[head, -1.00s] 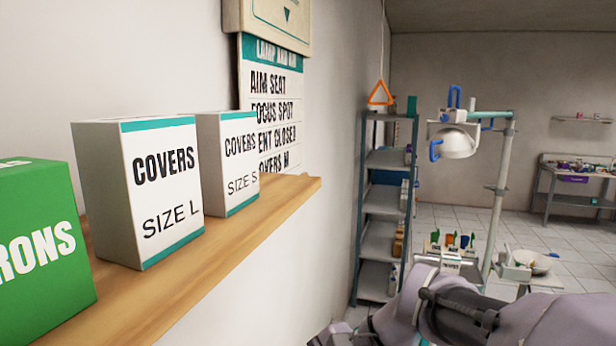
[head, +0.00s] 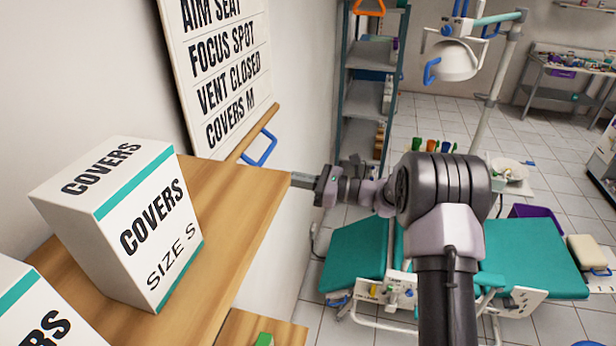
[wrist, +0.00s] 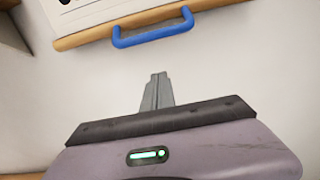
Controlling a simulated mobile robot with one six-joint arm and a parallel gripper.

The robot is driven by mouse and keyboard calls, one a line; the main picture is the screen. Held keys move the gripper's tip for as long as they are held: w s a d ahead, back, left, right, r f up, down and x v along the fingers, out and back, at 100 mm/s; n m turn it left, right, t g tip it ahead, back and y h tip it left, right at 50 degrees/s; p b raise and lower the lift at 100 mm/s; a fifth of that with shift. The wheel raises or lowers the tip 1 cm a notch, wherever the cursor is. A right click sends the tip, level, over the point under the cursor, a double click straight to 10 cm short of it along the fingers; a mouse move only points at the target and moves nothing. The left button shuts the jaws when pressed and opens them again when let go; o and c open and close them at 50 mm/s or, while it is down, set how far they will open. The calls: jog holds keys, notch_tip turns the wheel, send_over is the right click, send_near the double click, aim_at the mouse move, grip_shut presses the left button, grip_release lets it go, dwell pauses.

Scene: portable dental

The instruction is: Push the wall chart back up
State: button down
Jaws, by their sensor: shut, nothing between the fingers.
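The wall chart (head: 228,62) hangs on the wall with lines of black text. Its wooden bottom bar (head: 252,132) carries a blue handle (head: 264,150). The wrist view shows the bar (wrist: 85,36) and the handle (wrist: 155,36) along its top edge. My gripper (head: 300,180) is just below and right of the handle in the head view. Its fingers (wrist: 158,88) are shut and empty, pointing up toward the handle. A gap of bare wall shows between the fingertips and the handle.
A wooden shelf (head: 215,205) juts out left of my gripper and bears a SIZE S covers box (head: 125,225). A lower wooden ledge (head: 265,328) shows beneath. A metal rack (head: 368,100) stands behind; a teal dental chair (head: 355,250) is below my arm.

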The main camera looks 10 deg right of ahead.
jog(key=shift+w+a+r+p, duration=0.15)
jog(key=shift+a+r, duration=0.15)
jog(key=shift+r, duration=0.35)
jog(key=shift+w+a+r+p, duration=0.1)
jog(key=shift+a+r, duration=0.25)
jog(key=shift+r, duration=0.35)
jog(key=shift+w+a+r+p, duration=0.15)
jog(key=shift+a+r, duration=0.15)
jog(key=shift+r, duration=0.35)
notch_tip(320, 180, up, 37)
jog(key=p, duration=1.9)
jog(key=shift+r, duration=0.2)
